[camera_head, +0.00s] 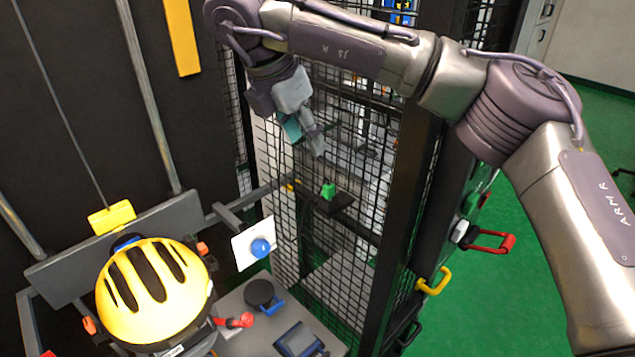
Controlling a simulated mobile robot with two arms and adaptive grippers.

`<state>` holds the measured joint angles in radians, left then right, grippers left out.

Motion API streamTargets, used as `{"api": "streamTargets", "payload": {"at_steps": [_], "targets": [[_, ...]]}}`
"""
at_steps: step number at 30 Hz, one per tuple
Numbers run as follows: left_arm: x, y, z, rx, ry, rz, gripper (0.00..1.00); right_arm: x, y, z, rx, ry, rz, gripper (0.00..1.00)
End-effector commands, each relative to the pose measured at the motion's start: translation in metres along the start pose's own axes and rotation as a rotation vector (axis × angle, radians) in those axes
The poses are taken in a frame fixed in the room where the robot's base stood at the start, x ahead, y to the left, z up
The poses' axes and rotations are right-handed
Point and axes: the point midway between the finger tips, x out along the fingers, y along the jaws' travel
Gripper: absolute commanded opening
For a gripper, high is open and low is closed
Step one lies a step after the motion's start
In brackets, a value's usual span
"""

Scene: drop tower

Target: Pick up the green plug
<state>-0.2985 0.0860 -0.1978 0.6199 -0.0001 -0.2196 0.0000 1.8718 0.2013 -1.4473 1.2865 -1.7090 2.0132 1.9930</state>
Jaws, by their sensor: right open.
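The green plug (328,191) is a small green piece sitting on a small dark shelf (341,203) in front of the black mesh cage. My right gripper (305,143) hangs from the arm that comes in from the right. It is open and empty, above and slightly left of the plug, apart from it. My left gripper is not in view.
Black mesh (355,140) and a dark post (405,200) stand close behind and right of the plug. A yellow helmet (155,290) is at lower left. A white plate with a blue knob (261,248) and a grey table (235,335) are below.

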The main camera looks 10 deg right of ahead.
Motion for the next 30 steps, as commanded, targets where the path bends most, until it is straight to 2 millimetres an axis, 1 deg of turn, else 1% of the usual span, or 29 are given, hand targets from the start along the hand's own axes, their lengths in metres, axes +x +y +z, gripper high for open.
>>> {"api": "streamTargets", "payload": {"at_steps": [1, 4, 6, 9, 12, 16, 19, 23, 24, 27, 30], "targets": [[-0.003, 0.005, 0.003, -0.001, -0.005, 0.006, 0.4, 0.01, -0.001, 0.0, -0.002, 0.005, -0.006, 0.47], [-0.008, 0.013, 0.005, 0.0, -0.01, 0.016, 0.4, 0.03, -0.001, -0.001, -0.003, 0.009, -0.006, 0.47], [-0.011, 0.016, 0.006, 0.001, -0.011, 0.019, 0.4, 0.044, -0.001, -0.001, -0.004, 0.009, -0.006, 0.47], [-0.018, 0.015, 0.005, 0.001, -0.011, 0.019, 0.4, 0.059, 0.0, 0.0, -0.003, 0.007, -0.003, 0.47], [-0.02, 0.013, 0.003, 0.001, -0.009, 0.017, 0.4, 0.071, 0.0, -0.001, -0.003, 0.008, -0.002, 0.47], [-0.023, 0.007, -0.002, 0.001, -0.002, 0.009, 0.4, 0.079, 0.0, -0.001, -0.003, 0.008, -0.002, 0.47], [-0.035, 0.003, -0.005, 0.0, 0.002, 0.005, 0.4, 0.087, -0.001, 0.001, -0.004, 0.009, -0.003, 0.47], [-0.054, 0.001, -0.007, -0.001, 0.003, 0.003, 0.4, 0.105, -0.003, 0.002, -0.004, 0.01, -0.005, 0.47], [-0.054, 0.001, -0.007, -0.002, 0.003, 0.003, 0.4, 0.112, -0.003, 0.001, -0.003, 0.01, -0.004, 0.47], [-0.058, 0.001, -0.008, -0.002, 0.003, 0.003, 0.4, 0.124, -0.003, 0.001, -0.003, 0.008, -0.003, 0.47], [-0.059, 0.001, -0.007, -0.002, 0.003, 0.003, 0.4, 0.13, -0.002, 0.0, -0.003, 0.009, 0.0, 0.47]]}}
